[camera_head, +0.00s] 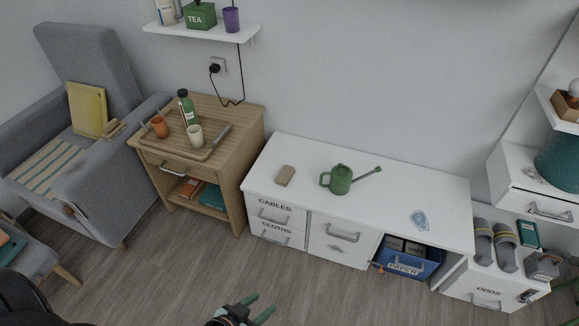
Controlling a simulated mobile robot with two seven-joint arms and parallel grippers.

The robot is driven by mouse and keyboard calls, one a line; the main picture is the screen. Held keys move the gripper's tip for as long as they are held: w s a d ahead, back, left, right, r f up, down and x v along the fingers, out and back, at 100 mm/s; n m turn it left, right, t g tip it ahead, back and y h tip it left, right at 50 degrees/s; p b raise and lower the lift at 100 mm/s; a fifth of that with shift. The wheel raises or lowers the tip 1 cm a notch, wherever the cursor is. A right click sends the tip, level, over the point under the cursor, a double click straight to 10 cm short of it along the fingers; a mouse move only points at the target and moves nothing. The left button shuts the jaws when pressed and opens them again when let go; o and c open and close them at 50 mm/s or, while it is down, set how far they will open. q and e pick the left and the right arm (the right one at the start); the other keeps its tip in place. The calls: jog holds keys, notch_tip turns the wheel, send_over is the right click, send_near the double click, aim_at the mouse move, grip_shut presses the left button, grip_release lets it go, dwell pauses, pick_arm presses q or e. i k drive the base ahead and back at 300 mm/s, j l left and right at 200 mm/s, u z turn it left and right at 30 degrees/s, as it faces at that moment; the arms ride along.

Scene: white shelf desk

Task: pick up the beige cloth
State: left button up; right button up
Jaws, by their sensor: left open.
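A small folded beige cloth (285,176) lies flat on the left part of the white low cabinet's top (310,205), above the drawers labelled CABLES and CLOTHS. My left gripper (264,302) shows at the bottom of the head view, over the floor in front of the cabinet. Its two green fingers are spread apart with nothing between them. It is well apart from the cloth. My right gripper is not in view.
A green watering can (340,180) stands right of the cloth, its spout pointing right. A clear bluish item (420,220) lies further right. A wooden side table (245,120) with a tray, cups and bottle stands left. The floor (180,270) ahead is clear.

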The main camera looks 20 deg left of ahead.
aim_at(283, 179)
jog(key=i+j+z, duration=0.25)
jog(key=i+j, duration=0.5)
